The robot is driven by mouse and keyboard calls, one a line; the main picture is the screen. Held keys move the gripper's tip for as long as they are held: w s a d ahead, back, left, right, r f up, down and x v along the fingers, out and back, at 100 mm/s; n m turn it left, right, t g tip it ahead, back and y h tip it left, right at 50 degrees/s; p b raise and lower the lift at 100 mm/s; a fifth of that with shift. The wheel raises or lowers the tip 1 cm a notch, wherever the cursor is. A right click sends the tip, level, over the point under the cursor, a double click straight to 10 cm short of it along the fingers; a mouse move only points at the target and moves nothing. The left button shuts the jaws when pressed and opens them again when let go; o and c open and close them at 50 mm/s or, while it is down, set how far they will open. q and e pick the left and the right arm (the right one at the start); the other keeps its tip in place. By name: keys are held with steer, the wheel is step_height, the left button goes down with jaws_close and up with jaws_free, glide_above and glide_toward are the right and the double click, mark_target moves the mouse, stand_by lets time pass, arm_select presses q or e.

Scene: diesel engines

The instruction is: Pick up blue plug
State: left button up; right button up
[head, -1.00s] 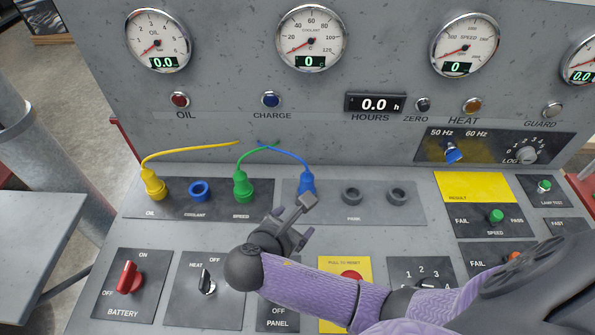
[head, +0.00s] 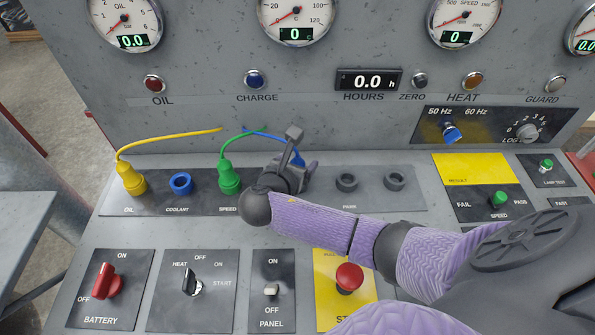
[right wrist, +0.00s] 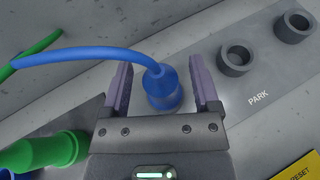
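The blue plug (right wrist: 161,88) with its blue cable stands in the leftmost socket of the park plate. In the right wrist view it sits between the two fingers of my right gripper (right wrist: 160,90), which is open, with a gap on each side of the plug. In the head view my right gripper (head: 297,165) covers most of the plug, and mainly the blue cable (head: 275,140) shows. My left gripper is not in view.
The green plug (head: 229,178) stands close on the left, with the yellow plug (head: 131,179) farther left. The blue coolant socket (head: 180,184) is empty. Two empty grey park sockets (head: 346,182) lie to the right. The gauge panel (head: 300,80) rises behind.

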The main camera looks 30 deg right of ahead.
steer(key=c, duration=1)
jaws_close()
